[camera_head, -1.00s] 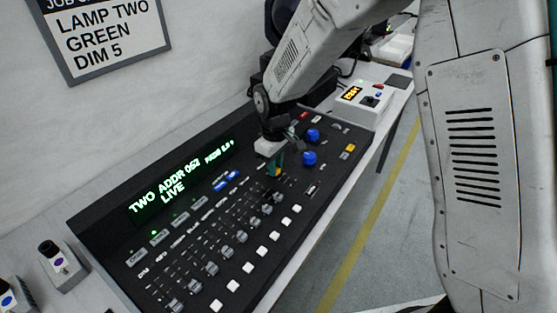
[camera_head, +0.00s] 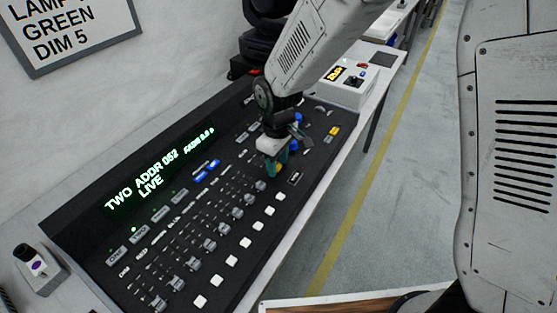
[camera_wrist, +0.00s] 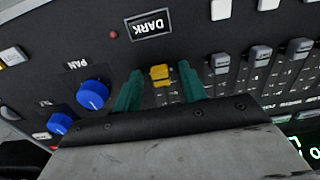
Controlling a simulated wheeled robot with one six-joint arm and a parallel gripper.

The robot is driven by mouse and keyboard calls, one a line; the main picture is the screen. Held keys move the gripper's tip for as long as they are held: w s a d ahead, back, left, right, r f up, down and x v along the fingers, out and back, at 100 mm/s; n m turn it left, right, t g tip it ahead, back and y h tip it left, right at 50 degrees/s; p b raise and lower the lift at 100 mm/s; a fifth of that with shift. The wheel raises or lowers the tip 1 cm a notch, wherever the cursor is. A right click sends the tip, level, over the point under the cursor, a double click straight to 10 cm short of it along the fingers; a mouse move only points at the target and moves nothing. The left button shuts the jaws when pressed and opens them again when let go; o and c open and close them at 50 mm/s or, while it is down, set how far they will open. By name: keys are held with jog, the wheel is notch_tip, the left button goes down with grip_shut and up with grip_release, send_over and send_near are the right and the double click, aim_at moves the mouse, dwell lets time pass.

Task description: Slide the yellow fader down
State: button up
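The yellow fader (camera_wrist: 160,74) shows in the wrist view between the two teal fingers of my gripper (camera_wrist: 158,84). A small gap shows on each side of its cap, so the fingers are open around it and not clamped. The cap sits roughly in line with the row of grey fader caps (camera_wrist: 222,64), at the end of its slot near the DARK label (camera_wrist: 149,25). In the head view my gripper (camera_head: 277,166) is low over the console (camera_head: 75,235), and only a little of the yellow cap shows there.
Blue knobs (camera_wrist: 92,95) sit beside one finger, and grey faders are on the other side. White buttons (camera_head: 246,243) line the console's front. A sign (camera_head: 70,28) on the wall reads GREEN DIM 5. A white box (camera_head: 350,82) stands beyond the console.

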aim_at(278, 165)
notch_tip(278, 165, up, 8)
jog(key=shift+f, duration=0.1)
dwell(0.4)
